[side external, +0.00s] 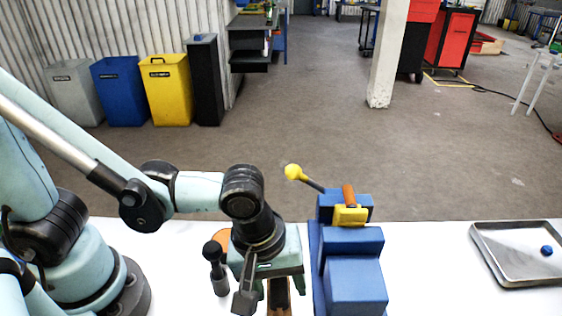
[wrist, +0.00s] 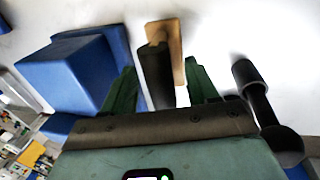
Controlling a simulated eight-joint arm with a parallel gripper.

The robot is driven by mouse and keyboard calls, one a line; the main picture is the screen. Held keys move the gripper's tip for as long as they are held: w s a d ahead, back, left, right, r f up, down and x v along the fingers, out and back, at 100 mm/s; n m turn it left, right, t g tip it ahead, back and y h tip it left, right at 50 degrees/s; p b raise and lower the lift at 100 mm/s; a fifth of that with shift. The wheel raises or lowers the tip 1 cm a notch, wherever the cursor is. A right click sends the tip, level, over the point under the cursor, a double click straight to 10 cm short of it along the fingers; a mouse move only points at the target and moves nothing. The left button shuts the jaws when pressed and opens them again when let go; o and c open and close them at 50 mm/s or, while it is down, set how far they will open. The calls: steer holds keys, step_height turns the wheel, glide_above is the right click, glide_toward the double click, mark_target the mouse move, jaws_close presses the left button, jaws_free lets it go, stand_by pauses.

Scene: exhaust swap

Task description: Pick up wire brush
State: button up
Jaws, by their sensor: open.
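The wire brush (wrist: 178,50), a wooden strip with a dark block-like part, lies on the white table in the wrist view. My gripper (wrist: 160,66) is above it with its two green fingers apart, one on each side of the dark part. No clear contact shows between fingers and brush. In the side external view, my gripper (side external: 272,292) points down at the table, and part of the brown wood (side external: 279,300) shows beneath it. The rest of the brush is hidden by the gripper or cut off by the frame's bottom edge.
A blue stepped block (side external: 352,270) stands close right of my gripper, with a yellow-and-orange item (side external: 350,213) and a yellow-tipped rod (side external: 296,173) at its top. A dark upright tool (side external: 216,266) stands close left. A metal tray (side external: 500,270) lies far right, with clear table between.

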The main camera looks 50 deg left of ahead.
steer(key=shift+f, duration=0.2)
jaws_close()
stand_by(0.3)
steer(key=shift+r, duration=0.1)
steer(key=shift+r, duration=4.9)
